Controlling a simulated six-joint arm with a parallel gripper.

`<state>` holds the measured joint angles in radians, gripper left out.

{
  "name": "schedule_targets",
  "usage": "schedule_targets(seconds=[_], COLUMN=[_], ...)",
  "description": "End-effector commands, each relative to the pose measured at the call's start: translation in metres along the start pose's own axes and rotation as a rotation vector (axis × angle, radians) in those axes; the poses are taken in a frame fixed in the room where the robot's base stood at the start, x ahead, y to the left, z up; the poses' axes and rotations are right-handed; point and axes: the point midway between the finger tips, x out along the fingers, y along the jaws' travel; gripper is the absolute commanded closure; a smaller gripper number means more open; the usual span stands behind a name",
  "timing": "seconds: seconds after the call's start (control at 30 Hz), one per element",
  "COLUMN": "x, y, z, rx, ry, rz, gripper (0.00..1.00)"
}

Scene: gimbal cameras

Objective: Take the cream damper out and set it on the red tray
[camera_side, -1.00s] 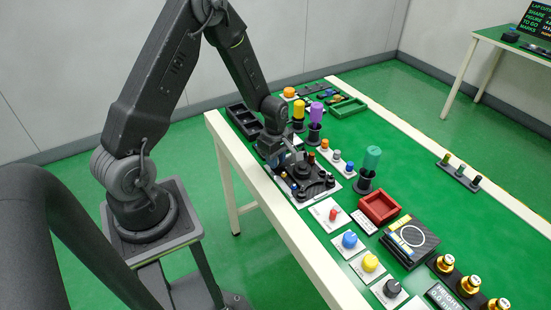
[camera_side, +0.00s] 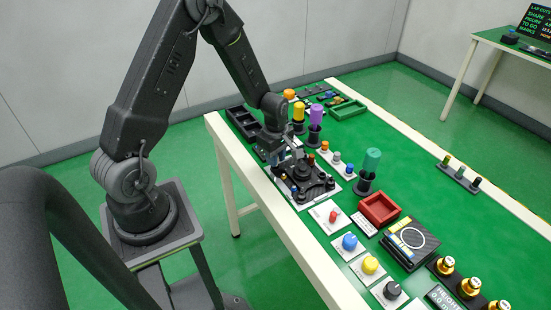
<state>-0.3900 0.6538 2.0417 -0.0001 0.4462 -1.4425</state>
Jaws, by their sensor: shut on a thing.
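My gripper (camera_side: 296,152) is over the back of the black fixture (camera_side: 318,190), which stands on a pale plate at the table's near edge. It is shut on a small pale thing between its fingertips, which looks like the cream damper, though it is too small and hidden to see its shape. Several small coloured pieces, orange and blue among them, stand in the fixture. The red tray (camera_side: 384,222) lies to the right of the fixture and looks empty.
A teal-topped post (camera_side: 371,160) stands between the fixture and the red tray, towards the back. A row of small coloured knobs (camera_side: 337,157) is behind the fixture. Plates with red, blue and yellow knobs (camera_side: 349,241) line the near edge.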

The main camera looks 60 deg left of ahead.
Motion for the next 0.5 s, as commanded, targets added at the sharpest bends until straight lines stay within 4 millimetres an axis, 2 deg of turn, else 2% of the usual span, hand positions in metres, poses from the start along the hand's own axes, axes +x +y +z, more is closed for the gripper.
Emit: schedule_targets(seconds=[0.5], x=[-0.014], y=[0.0], z=[0.0], rx=[0.0], ry=[0.0], rz=[0.0], gripper=[1.0])
